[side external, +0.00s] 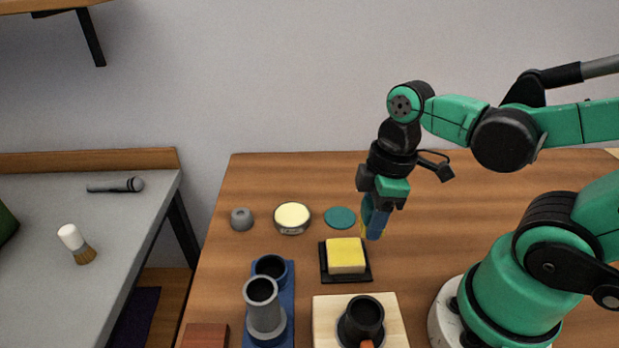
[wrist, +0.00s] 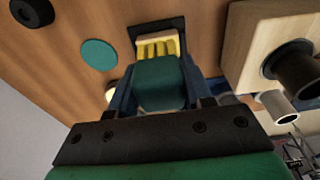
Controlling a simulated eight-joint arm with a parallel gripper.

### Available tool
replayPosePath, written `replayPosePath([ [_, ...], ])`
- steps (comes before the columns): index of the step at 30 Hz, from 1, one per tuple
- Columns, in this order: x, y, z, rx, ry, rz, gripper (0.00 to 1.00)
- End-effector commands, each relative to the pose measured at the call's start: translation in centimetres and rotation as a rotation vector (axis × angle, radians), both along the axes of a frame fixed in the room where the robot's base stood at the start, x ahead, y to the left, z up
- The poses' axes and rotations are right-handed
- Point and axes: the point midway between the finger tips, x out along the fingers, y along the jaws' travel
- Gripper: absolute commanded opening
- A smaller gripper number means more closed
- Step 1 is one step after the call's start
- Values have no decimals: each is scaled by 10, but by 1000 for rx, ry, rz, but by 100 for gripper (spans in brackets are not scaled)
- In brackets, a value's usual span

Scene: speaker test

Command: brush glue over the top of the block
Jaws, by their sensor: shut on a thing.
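The yellow block (side external: 346,253) lies on a black tray (side external: 327,273) on the wooden table. Its top looks smooth and pale in the side view. My gripper (side external: 376,226), with blue fingers, points down just behind and right of the block, above table level. It is shut on a teal-bodied brush (wrist: 158,84), seen between the fingers in the wrist view; a bit of yellow shows beside the fingers in the side view. Yellow strips beyond it in the wrist view may be its bristles or the block. A round tin (side external: 292,216) of pale yellow glue stands open.
A teal lid (side external: 341,217) lies right of the tin, a grey piece (side external: 241,218) left. A blue stand (side external: 286,323) with grey and dark cylinders and a pale board (side external: 325,312) with a black cup (side external: 361,321) are in front.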

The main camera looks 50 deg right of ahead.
Motion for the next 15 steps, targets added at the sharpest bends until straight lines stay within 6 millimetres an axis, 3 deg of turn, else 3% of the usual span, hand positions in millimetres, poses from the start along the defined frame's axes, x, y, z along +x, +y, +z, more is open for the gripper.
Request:
replayPosePath([
  [8, 0, 0, 23, 0, 0, 0, 2],
  [15, 0, 0, 26, 0, 0, 0, 2],
])
